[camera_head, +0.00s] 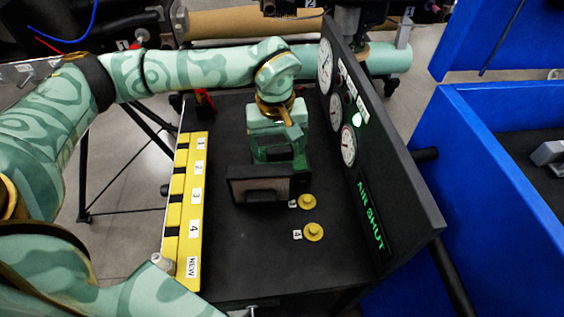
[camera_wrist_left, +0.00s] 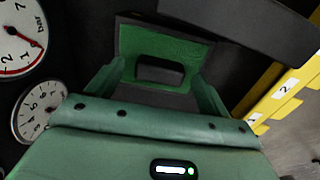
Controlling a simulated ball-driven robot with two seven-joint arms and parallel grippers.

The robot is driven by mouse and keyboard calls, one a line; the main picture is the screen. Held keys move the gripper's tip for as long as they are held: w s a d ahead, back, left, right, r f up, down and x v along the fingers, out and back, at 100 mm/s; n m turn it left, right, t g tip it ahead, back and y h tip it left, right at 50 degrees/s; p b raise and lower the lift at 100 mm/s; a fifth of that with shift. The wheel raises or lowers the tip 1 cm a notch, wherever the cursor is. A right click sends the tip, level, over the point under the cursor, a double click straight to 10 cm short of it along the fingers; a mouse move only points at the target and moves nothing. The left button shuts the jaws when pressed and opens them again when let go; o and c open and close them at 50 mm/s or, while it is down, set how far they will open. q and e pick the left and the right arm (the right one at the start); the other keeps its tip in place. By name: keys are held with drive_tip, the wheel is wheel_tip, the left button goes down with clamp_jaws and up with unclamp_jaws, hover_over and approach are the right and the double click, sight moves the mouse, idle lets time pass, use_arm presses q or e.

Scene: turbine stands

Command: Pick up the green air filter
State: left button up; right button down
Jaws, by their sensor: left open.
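The green air filter (camera_wrist_left: 200,50) is a green panel in a dark frame with a black grip at its middle, in the left wrist view. In the head view a dark-framed panel (camera_head: 235,190) that looks like this filter stands over the cart top, just in front of my left gripper (camera_head: 277,162). The left gripper (camera_wrist_left: 165,85) is open, with its green fingers on either side of the black grip, which shows between them. I cannot tell whether the fingers touch the panel. My right gripper is not in view.
A yellow strip (camera_head: 188,215) with numbered slots and NEW runs along the left. A black gauge panel (camera_head: 400,190) reading AIR SHUT stands at the right. Two yellow knobs (camera_head: 313,232) sit on the dark top (camera_head: 260,265). A blue bin (camera_head: 480,190) is farther right.

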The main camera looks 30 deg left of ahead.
sight(279, 149)
use_arm(q)
drive_tip(key=shift+f, duration=0.1)
